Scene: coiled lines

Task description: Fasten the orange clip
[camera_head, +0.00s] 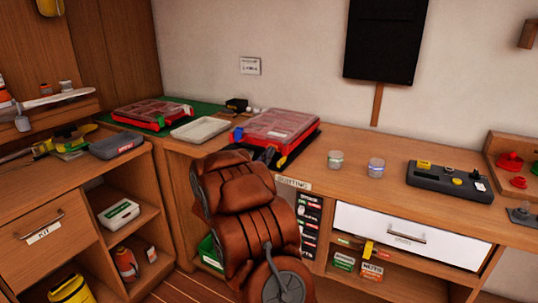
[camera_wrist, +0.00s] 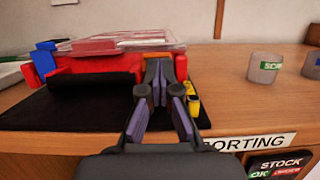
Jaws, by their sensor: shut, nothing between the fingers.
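A red case (camera_head: 272,128) with a clear lid sits on a dark mat at the bench's front edge. In the wrist view its clear lid (camera_wrist: 120,42) looks lowered. A blue clip (camera_wrist: 45,58) shows at the case's left front, and an orange-red piece (camera_wrist: 181,68) stands at its right front. I cannot tell whether that piece is the orange clip or whether it is fastened. My gripper (camera_wrist: 158,76) is shut and empty, its tips at the case's front just left of this piece, hiding the part behind. I cannot tell whether they touch. In the head view my arm largely hides the gripper.
A yellow item (camera_wrist: 193,104) lies on the dark mat (camera_wrist: 60,110) right of my fingers. Two jars (camera_head: 335,159) stand to the right. A pale tray (camera_head: 200,130) and another red case (camera_head: 150,112) are to the left. Bare bench lies between case and jars.

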